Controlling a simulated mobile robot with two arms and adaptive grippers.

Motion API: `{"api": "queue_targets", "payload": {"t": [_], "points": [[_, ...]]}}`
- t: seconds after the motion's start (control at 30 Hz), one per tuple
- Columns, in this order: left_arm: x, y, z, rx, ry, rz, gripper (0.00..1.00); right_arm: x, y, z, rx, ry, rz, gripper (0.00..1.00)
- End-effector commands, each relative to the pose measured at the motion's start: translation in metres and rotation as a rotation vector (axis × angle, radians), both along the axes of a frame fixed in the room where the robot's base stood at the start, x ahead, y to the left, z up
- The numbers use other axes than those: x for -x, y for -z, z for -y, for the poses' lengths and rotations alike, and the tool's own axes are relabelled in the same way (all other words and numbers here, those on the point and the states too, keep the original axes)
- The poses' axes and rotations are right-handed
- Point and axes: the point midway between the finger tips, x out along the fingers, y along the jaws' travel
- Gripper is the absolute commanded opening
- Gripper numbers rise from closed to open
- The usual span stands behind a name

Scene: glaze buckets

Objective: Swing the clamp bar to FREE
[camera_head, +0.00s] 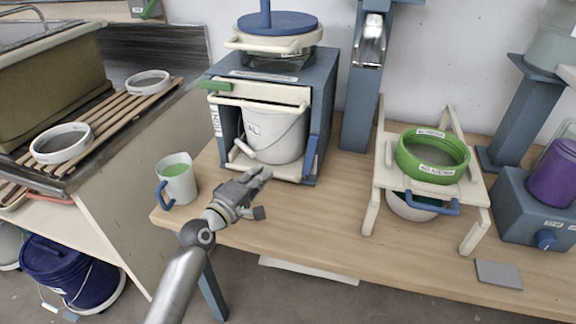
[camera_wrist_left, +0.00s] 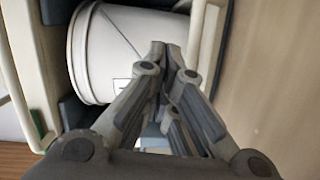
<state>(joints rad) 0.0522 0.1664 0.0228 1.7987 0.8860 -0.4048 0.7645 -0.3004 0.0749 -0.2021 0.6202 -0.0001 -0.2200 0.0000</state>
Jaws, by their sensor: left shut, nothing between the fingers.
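The blue-grey cabinet (camera_head: 338,95) stands open at the front, and a white bucket (camera_head: 276,136) with a wire handle sits inside it. A cream bar (camera_head: 262,90) with a green end grip (camera_head: 215,86) crosses the front above the bucket; it looks like the clamp bar. I cannot read a FREE mark. My left gripper (camera_head: 265,174) is shut and empty, low in front of the cabinet's sill. In the left wrist view, its closed fingertips (camera_wrist_left: 164,48) overlap the view of the bucket (camera_wrist_left: 112,48); contact cannot be told. My right gripper is not in view.
A mug (camera_head: 177,180) of green liquid with a blue handle stands left of my gripper. A blue lever (camera_head: 310,156) is at the cabinet's right edge. A cream stand (camera_head: 386,178) holds a green sieve (camera_head: 432,172) on the right.

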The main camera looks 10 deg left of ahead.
Motion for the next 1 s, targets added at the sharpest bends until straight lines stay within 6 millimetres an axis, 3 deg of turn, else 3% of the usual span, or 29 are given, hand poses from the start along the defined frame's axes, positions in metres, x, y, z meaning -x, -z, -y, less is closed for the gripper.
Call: {"api": "queue_targets", "payload": {"t": [0.4, 0.63, 1.0], "points": [[-0.078, 0.002, 0.022, 0.001, 0.000, 0.002, 0.00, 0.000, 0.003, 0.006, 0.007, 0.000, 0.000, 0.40], [-0.073, 0.005, 0.055, 0.003, 0.001, -0.001, 0.00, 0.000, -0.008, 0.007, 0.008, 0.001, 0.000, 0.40], [-0.072, 0.008, 0.061, 0.000, 0.000, -0.001, 0.00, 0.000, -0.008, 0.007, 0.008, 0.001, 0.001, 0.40]]}}
